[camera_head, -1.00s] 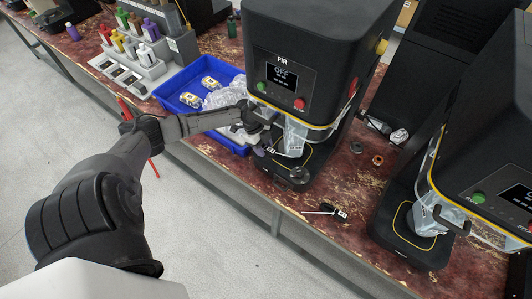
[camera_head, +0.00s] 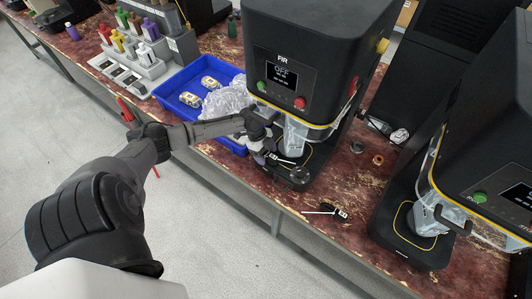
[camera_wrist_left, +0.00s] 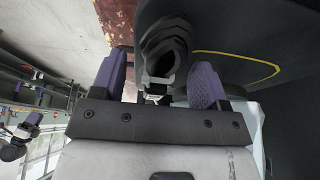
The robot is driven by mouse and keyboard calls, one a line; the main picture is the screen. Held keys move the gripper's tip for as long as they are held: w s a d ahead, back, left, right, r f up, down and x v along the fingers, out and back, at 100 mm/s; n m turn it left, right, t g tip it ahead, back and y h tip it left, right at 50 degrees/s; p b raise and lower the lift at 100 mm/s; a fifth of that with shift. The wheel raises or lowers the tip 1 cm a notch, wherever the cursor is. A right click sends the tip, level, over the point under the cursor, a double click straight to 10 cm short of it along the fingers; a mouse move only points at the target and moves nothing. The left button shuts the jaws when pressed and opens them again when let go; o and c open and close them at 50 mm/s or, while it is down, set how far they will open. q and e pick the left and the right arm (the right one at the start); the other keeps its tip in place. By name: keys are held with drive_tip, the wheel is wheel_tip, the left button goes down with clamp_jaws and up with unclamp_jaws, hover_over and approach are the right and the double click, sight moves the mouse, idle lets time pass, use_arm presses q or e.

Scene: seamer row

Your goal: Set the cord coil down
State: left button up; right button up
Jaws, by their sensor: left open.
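A dark ringed coil, which looks like the cord coil (camera_head: 299,175), rests at the front edge of the base of the machine marked OFF. My left gripper (camera_head: 276,160) is beside it, low in front of that machine. In the left wrist view, its purple fingers are apart (camera_wrist_left: 161,66), and dark stacked rings (camera_wrist_left: 165,42) with a white piece below them show between and beyond the fingers. I cannot tell whether the fingers touch the coil. My right gripper is in neither view.
The OFF machine (camera_head: 310,45) stands close over my left gripper. A blue bin (camera_head: 176,105) with wrapped items is to its left. A tagged cord (camera_head: 325,211) lies near the table's front edge. Small rings (camera_head: 357,147) lie to the right, before a second machine (camera_head: 490,150).

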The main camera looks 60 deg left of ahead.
use_arm(q)
drive_tip(key=shift+a+r, duration=0.1)
drive_tip(key=shift+r, duration=0.2)
drive_tip(key=shift+v, duration=1.15)
drive_tip(key=s+a, duration=0.1)
drive_tip(key=a, duration=0.2)
drive_tip(key=s+a, duration=0.2)
drive_tip(key=a, duration=0.1)
drive_tip(key=s+a, duration=0.1)
drive_tip(key=a, duration=0.2)
drive_tip(key=shift+s+a, duration=0.65)
drive_tip(key=shift+a, duration=0.3)
